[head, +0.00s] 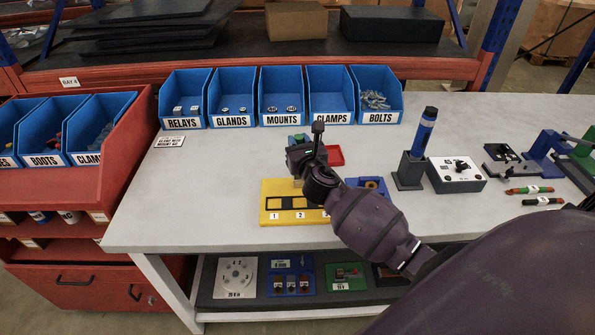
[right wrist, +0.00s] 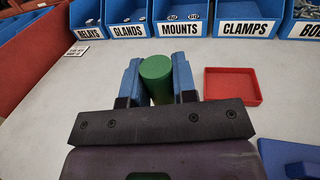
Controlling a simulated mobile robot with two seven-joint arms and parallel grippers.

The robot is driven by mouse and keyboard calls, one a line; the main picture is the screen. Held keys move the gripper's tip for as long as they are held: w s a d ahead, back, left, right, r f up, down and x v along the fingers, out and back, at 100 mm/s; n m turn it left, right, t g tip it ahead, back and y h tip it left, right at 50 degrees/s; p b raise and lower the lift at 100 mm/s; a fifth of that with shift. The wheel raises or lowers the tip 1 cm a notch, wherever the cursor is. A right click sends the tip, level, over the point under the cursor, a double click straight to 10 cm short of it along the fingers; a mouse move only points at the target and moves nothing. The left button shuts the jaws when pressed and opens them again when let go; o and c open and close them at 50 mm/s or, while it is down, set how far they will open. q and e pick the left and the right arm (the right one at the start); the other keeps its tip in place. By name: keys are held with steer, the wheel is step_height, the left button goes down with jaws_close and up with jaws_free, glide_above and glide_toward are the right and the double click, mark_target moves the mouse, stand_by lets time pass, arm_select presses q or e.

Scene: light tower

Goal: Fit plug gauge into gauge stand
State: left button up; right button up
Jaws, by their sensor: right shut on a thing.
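My right gripper (head: 299,141) is over the table behind the yellow block. In the right wrist view its two blue fingers (right wrist: 157,82) are shut on a green cylinder, which I take for the plug gauge (right wrist: 156,70). Only its rounded green end shows; the rest is hidden behind the gripper body. A blue block with a dark round part ringed in orange (head: 372,183) sits right of the yellow block, partly hidden by my right arm. It may be the gauge stand; its corner shows at the lower right of the wrist view (right wrist: 288,153). My left gripper is not in view.
A yellow numbered block (head: 283,215) lies in front of the gripper, a red tray (head: 336,155) to its right. A dark holder with a blue cylinder (head: 410,171) and a switch box (head: 456,184) stand further right. Blue labelled bins (head: 281,97) line the back.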

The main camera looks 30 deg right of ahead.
step_height(320, 180, down, 4)
steer(key=shift+r+b, duration=0.25)
steer(key=shift+b, duration=0.25)
steer(key=shift+f+b, duration=1.25)
steer(key=shift+f, duration=1.3)
steer(key=shift+r, duration=0.1)
steer(key=shift+f, duration=0.25)
steer(key=o, duration=0.9)
steer(key=shift+r, duration=0.1)
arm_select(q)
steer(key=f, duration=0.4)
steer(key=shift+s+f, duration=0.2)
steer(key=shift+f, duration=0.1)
arm_select(e)
steer(key=shift+o, duration=0.2)
steer(key=shift+r, duration=0.1)
